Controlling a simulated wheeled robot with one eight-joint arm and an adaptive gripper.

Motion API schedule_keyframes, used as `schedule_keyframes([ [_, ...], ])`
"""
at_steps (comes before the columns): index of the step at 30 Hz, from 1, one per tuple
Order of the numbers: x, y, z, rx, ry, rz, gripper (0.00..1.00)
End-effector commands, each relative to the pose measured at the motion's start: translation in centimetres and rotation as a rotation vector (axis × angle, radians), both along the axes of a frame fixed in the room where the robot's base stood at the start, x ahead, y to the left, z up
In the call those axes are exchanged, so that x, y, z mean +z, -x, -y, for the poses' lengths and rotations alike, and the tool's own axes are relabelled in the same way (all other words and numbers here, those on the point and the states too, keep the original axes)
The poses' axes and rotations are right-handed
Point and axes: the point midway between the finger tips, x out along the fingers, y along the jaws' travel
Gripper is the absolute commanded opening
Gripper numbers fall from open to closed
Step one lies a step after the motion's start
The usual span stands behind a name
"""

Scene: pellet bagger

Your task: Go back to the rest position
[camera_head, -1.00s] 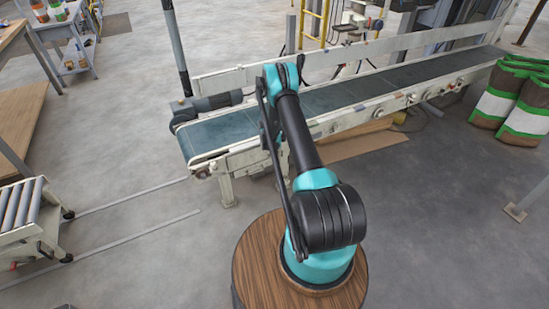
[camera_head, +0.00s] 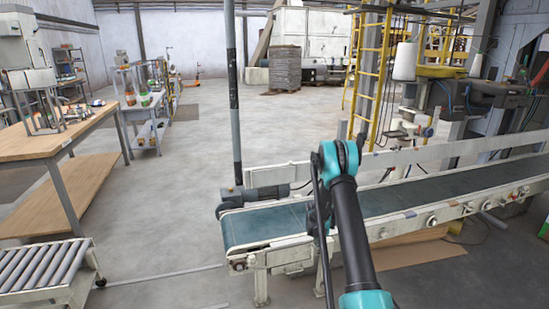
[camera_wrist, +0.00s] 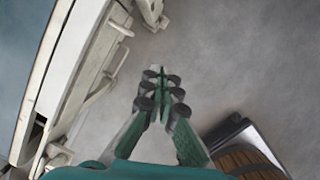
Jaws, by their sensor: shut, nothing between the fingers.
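My gripper (camera_wrist: 160,76) shows in the wrist view with its green fingers shut and nothing between them. It points down over bare grey floor, beside the pale frame of the conveyor (camera_wrist: 60,85). In the head view my teal and black arm stands in front of the near end of the conveyor (camera_head: 262,222). My gripper itself is hidden there behind the arm.
A roller stand (camera_head: 45,268) is at lower left, below a wooden workbench (camera_head: 50,142). A dark post (camera_head: 233,110) rises behind the conveyor's end. A yellow ladder (camera_head: 372,75) stands behind the belt. Open floor (camera_head: 175,200) lies left of the conveyor.

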Motion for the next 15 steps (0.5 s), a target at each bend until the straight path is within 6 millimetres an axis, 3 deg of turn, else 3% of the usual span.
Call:
schedule_keyframes([
  [6, 8.3, 2.6, -0.9, -0.257, -0.071, 0.067, 0.00],
  [15, 18.0, 8.4, -2.0, -0.628, -0.183, 0.152, 0.00],
])
